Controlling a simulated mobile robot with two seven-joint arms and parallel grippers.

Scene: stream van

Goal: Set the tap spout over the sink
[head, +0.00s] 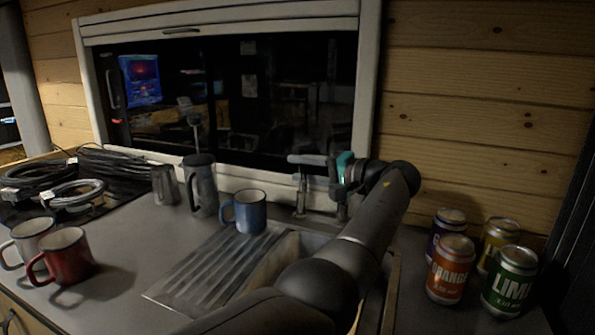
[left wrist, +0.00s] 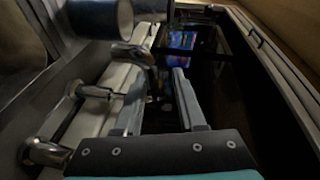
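The chrome tap (head: 300,197) stands at the back edge of the sink (head: 281,257), below the window. My left gripper (head: 312,170) is at the tap, reaching in from the right with its fingers pointing left. The fingers partly cover the tap's upper part, so I cannot tell exactly which way the spout points. In the left wrist view, the two fingers (left wrist: 160,105) are apart with a dark gap between them. Chrome tap parts (left wrist: 92,92) show to the left of the fingers there. I cannot tell whether a finger touches the spout. My right gripper is not in view.
A blue mug (head: 249,212) stands behind the ribbed drainer (head: 208,268), close left of the tap. A grey flask (head: 201,186) and metal cup (head: 164,186) stand further left. A red mug (head: 67,256) is front left. Several cans (head: 451,268) stand at the right.

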